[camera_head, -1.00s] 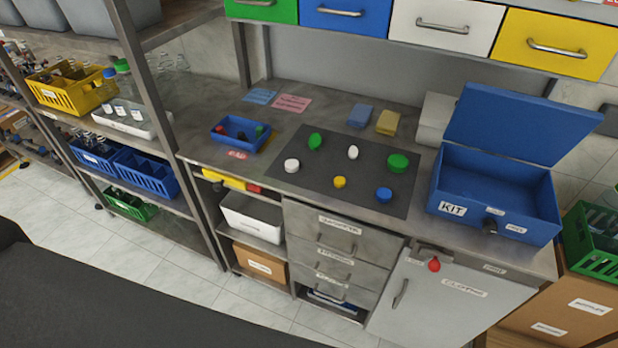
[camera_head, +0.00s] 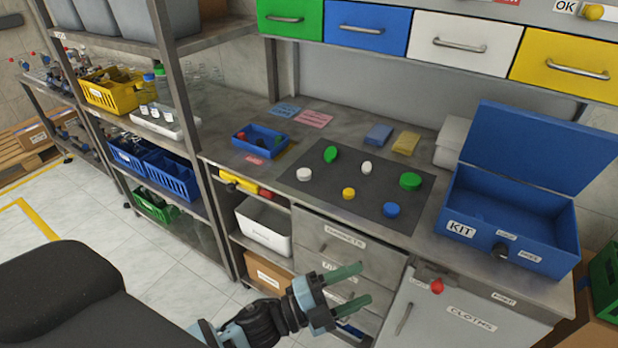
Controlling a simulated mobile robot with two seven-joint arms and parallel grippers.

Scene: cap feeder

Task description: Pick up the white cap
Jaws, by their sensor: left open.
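Two white caps lie on the dark mat (camera_head: 330,196) on the workbench. One white cap (camera_head: 304,174) is round and sits at the mat's left. The other white cap (camera_head: 366,168) is smaller, looks upright or tilted, and sits at the back middle. Green caps (camera_head: 410,181), a yellow cap (camera_head: 349,193) and a blue cap (camera_head: 391,210) share the mat. My left gripper (camera_head: 357,287) is open and empty, in front of the drawers, below and nearer than the mat. My right gripper is out of view.
An open blue KIT box (camera_head: 510,225) stands at the right of the bench. A small blue tray (camera_head: 260,142) is at the left, with sponges (camera_head: 378,135) behind the mat. Drawers (camera_head: 345,240) are below the bench edge, and a shelf rack (camera_head: 185,120) stands left.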

